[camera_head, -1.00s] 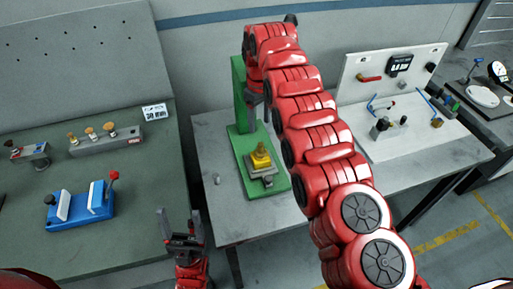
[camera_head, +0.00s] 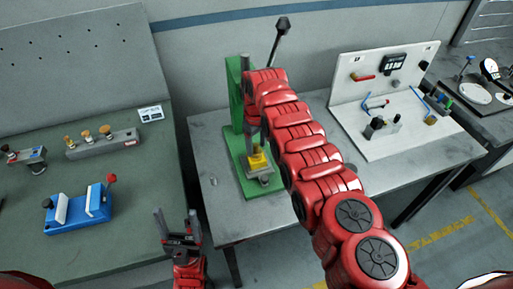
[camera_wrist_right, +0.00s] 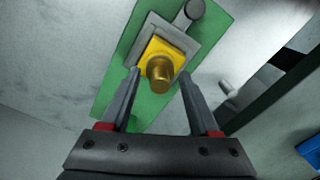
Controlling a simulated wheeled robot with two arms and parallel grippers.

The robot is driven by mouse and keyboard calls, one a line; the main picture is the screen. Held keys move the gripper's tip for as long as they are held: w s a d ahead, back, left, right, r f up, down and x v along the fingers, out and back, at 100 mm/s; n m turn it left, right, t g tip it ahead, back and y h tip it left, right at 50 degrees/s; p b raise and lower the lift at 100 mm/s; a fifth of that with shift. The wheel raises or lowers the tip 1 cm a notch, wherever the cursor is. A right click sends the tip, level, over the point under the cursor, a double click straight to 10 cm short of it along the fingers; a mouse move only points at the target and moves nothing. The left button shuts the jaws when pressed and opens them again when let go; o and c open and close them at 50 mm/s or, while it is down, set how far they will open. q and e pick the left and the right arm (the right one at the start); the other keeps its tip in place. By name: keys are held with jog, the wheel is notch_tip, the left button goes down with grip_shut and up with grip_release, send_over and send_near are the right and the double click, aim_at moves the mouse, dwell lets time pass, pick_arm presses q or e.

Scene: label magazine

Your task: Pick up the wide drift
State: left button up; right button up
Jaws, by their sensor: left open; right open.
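Several drifts stand in a grey rack (camera_head: 128,139) on the left bench: short pegs with brass-coloured tops, the middle one (camera_head: 87,137) and the right one (camera_head: 105,131) looking broader than the left one (camera_head: 69,141). I cannot tell surely which is the wide drift. My right gripper (camera_wrist_right: 160,78) is open and points down at the green press, above a yellow block (camera_wrist_right: 175,47) with a brass cylinder (camera_wrist_right: 160,72) on it. The cylinder appears between the fingers, not gripped. In the head view the arm partly hides this gripper. My left gripper (camera_head: 176,213) is open and empty beside the left bench.
The green press (camera_head: 236,92) with its lever (camera_head: 277,38) stands on the middle table (camera_head: 210,150). A blue vise (camera_head: 78,212) sits on the left bench, with a small display (camera_head: 151,114) behind. A white panel station (camera_head: 385,70) stands at the right.

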jog(key=shift+f, duration=0.15)
jog(key=shift+c, duration=0.4)
grip_shut()
